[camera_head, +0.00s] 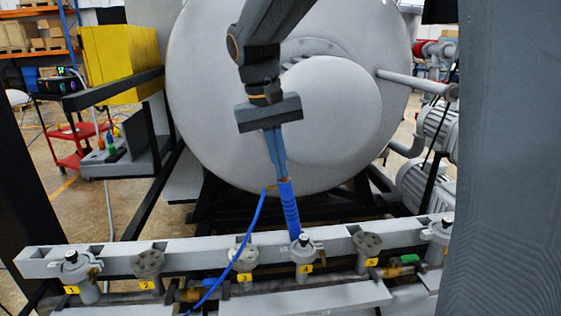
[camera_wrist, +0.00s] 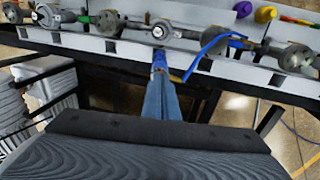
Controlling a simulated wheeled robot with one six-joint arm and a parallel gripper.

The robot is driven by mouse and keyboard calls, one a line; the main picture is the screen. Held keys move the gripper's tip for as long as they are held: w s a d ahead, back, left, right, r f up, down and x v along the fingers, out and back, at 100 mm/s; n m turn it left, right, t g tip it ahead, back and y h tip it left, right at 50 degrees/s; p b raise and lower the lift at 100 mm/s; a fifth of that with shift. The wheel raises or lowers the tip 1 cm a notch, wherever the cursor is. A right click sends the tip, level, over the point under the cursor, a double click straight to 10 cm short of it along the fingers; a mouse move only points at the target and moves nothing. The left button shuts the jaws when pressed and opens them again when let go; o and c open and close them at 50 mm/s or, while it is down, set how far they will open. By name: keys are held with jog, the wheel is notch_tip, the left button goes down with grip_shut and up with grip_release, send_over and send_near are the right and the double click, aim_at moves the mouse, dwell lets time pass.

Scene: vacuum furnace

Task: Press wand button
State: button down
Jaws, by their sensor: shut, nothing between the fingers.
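The wand (camera_head: 289,210) is a ribbed blue handle standing nearly upright at the valve rail, just behind the outlet labelled 4. A blue hose (camera_head: 256,222) runs from its top down to the left. A small brass-coloured part shows at the wand's top left. My gripper (camera_head: 281,176) is shut and empty, pointing down with its fingertips at the wand's top end. I cannot tell whether they touch it. The button itself cannot be made out. In the wrist view my gripper (camera_wrist: 161,78) covers most of the wand; only a blue bit of the wand (camera_wrist: 159,60) shows beyond the tips.
A grey rail (camera_head: 120,257) with several numbered valves and fittings crosses the front. The large round furnace door (camera_head: 215,110) stands behind my arm. A yellow box (camera_head: 115,60) and a red cart (camera_head: 68,145) are at the left. A grey panel (camera_head: 515,170) fills the right side.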

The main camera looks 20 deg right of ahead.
notch_tip(320, 180, up, 13)
jog(key=a, duration=0.2)
jog(key=shift+w+a, duration=0.15)
jog(key=shift+a, duration=0.2)
